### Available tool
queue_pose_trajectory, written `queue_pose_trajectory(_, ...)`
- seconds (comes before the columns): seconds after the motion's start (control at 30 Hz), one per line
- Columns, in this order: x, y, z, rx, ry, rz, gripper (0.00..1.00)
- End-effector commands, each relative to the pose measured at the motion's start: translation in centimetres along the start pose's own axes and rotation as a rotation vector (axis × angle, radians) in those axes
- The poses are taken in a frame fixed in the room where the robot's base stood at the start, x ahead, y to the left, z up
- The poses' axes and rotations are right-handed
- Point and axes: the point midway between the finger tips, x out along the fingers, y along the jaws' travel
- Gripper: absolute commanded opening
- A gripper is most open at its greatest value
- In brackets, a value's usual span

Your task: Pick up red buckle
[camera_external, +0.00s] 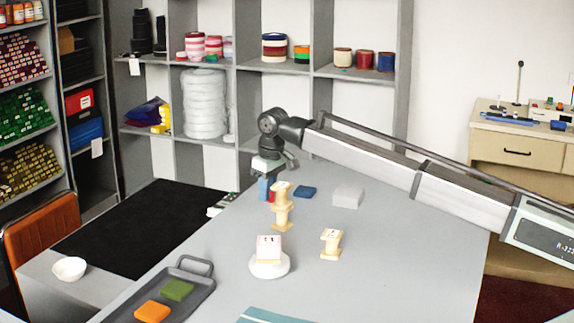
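A small red piece (271,197), likely the red buckle, shows at the far left part of the grey table, directly below my gripper (267,187). It is mostly hidden behind the gripper and a stack of cream blocks. My gripper points down and reaches close to the table top there. A blue part shows beside the red piece; I cannot tell whether it is a finger or an object. The fingers are too small and covered to tell whether they are open or shut, or whether they touch the red piece.
A cream spool stack (282,212) stands just in front of my gripper. A dark blue block (305,192) and a pale grey block (348,196) lie to the right. Nearer are a white round stand (270,269), a cream spool (331,243) and a grey tray (196,304).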

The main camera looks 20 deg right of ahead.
Motion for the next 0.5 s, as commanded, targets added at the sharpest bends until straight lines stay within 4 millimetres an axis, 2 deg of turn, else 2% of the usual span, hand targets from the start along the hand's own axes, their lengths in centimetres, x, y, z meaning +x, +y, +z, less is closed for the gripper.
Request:
queue_pose_trajectory(0.13,0.00,0.00,0.00,0.000,0.000,0.000,0.00)
queue_pose_trajectory(0.5,-0.08,0.00,-0.02,0.000,0.000,0.000,0.00)
